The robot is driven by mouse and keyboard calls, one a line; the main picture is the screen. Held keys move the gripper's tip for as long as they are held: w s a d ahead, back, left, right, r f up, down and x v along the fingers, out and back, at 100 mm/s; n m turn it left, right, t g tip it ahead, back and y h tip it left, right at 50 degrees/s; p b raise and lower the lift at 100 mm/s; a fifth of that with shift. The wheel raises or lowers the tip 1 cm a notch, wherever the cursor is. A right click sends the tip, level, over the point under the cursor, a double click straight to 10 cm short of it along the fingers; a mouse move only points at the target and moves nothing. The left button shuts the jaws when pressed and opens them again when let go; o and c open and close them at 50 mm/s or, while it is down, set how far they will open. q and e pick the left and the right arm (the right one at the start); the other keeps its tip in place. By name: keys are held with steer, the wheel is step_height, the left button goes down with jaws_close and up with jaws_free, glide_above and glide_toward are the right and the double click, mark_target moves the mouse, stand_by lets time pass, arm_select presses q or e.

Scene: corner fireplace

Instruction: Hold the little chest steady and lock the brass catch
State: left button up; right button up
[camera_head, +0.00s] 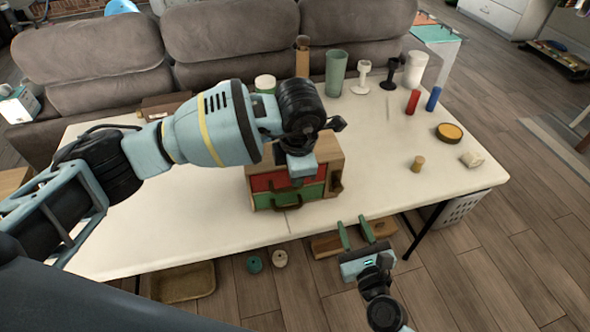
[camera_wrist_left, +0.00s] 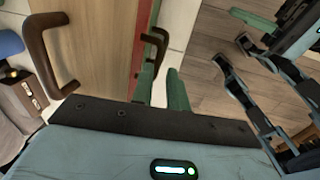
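The little chest (camera_head: 322,150) stands on the table, a wooden box with a red drawer (camera_head: 270,181) above a green drawer (camera_head: 268,199). A dark handle shows on its right side; the left wrist view shows its wooden side (camera_wrist_left: 100,40) close up with a brown handle (camera_wrist_left: 45,50). My left gripper (camera_head: 297,182) is over the chest's front; in the left wrist view its green fingers (camera_wrist_left: 162,90) are apart, with nothing visible between them. My right gripper (camera_head: 355,235) is open and empty, in front of the table's edge. I cannot make out the brass catch.
A green cup (camera_head: 335,74), a white goblet (camera_head: 362,78), a red cylinder (camera_head: 412,102) and a blue cylinder (camera_head: 433,99) stand behind and right. A small cork-like piece (camera_head: 417,164) is nearer. The table (camera_head: 190,225) is clear at front left. A sofa stands behind.

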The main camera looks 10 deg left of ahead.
mark_target(294, 189)
arm_select(q)
steer(key=shift+w+a+f, duration=0.1)
steer(key=shift+w+f, duration=0.15)
steer(key=shift+f, duration=1.05)
steer(key=shift+w+a+f, duration=0.15)
steer(key=shift+w+f, duration=0.05)
steer(key=shift+f, duration=1.05)
steer(key=shift+w+a+f, duration=0.1)
steer(key=shift+w+f, duration=0.15)
steer(key=shift+f, duration=1.05)
steer(key=shift+c, duration=0.5)
jaws_close()
arm_select(e)
steer(key=shift+o, duration=0.3)
